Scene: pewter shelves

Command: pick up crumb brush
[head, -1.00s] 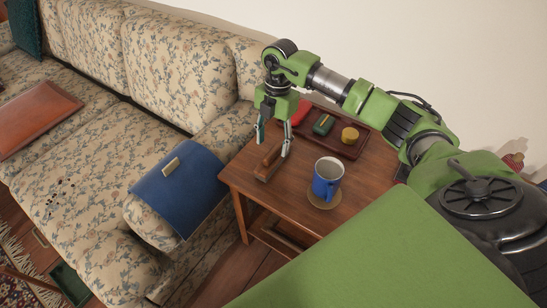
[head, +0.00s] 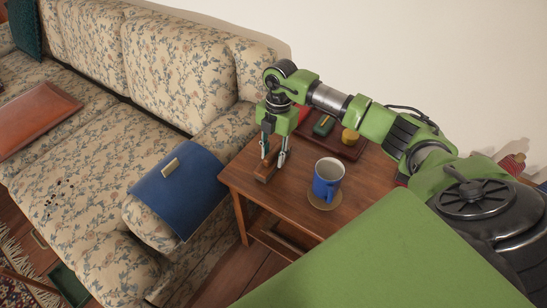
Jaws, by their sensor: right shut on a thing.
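The crumb brush (head: 264,174), with a brown wooden body, lies near the far left corner of the side table (head: 284,210). My right gripper (head: 273,161) points down over it and is shut on it, with one finger on each side. The fingers hide part of the brush. I cannot tell whether the brush is clear of the tabletop. My left gripper is not in view.
A blue mug (head: 327,184) stands on a round coaster (head: 323,201) right of the brush. Behind is a dark tray (head: 347,151) with small items. The floral sofa (head: 185,75) with a blue cloth (head: 180,195) over its arm adjoins the table's left. Dark crumbs (head: 57,198) lie on its seat.

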